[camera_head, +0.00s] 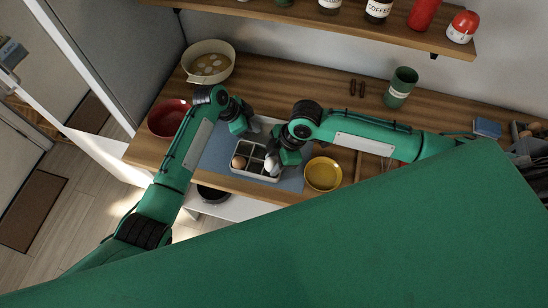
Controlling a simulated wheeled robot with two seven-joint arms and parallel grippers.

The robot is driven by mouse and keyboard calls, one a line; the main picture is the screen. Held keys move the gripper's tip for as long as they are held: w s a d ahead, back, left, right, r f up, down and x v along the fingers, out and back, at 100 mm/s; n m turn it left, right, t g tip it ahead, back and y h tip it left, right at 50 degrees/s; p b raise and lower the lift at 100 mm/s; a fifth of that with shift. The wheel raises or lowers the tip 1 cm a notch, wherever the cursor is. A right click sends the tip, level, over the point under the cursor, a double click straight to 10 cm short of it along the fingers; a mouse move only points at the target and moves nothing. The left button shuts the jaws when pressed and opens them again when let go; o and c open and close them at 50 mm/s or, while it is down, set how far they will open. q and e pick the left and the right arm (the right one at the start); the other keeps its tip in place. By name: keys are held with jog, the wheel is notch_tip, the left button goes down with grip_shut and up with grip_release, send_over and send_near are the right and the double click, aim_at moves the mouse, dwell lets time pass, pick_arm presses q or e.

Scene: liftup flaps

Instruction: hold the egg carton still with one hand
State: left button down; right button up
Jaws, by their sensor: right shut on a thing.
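The egg carton (262,178) is a pale tray with dark square compartments on a blue-grey mat on the wooden counter. A brown egg (239,162) sits in its left front compartment. My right gripper (272,162) is over the right part of the carton, shut on a pale, egg-like thing that its fingers partly hide. I cannot tell whether that thing touches the carton. My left gripper (240,128) is just behind the carton's back left side; its fingertips are too small to show whether they are open or touch the carton.
A yellow bowl (323,174) stands right of the carton. A red bowl (168,118) and a cream pot (208,63) stand at the left. A green cup (401,87) is at the back right. A shelf (390,28) with jars hangs above the counter.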

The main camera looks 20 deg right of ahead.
pick_arm(q)
jog(key=shift+s+a+f, duration=0.1)
jog(key=shift+f, duration=0.1)
pick_arm(e)
jog(key=shift+f, duration=0.2)
jog(key=o, duration=0.8)
jog(key=shift+r, duration=4)
pick_arm(q)
jog(key=shift+r, duration=0.15)
pick_arm(e)
jog(key=shift+r, duration=0.1)
